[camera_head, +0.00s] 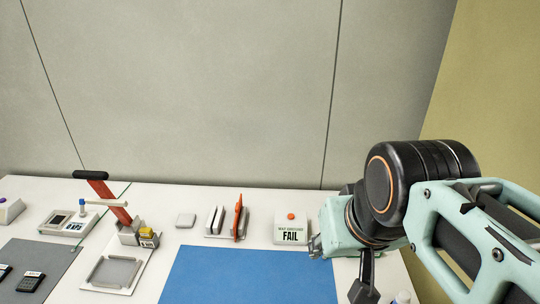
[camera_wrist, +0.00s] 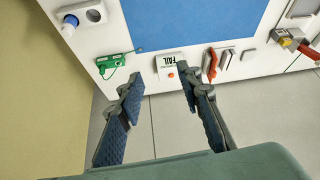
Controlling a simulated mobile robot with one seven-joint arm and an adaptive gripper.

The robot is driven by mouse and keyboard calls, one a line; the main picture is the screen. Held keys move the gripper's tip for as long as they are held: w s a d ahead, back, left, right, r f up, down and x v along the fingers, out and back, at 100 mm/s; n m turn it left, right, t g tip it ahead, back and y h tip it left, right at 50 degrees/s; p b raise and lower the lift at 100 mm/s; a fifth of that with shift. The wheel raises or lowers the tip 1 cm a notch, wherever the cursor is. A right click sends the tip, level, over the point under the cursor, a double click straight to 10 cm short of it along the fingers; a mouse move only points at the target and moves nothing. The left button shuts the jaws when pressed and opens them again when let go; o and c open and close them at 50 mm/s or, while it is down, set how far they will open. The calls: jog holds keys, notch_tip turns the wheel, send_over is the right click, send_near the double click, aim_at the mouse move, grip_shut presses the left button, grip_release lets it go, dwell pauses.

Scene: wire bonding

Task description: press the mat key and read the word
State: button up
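The white mat checker (camera_head: 291,236) stands behind the blue mat (camera_head: 250,278), with a round orange key (camera_head: 291,216) on top. Its face reads FAIL in dark letters under a smaller line of text. In the wrist view the checker (camera_wrist: 168,58) appears upside down between my fingers, its orange key (camera_wrist: 171,75) uncovered. My gripper (camera_wrist: 161,84) is open and empty, its two dark fingers apart on either side of the checker in that picture. In the head view my gripper is just right of the checker, and its fingertips are partly hidden. I see no contact with the key.
A holder with an orange-red tool (camera_head: 238,218) stands left of the checker. A red-armed press (camera_head: 112,205) stands farther left, beside a grey mat (camera_head: 40,262). The wrist view shows a green tagged piece (camera_wrist: 110,65) and a blue-capped bottle (camera_wrist: 69,24). The blue mat is bare.

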grip_shut()
dwell(1.2)
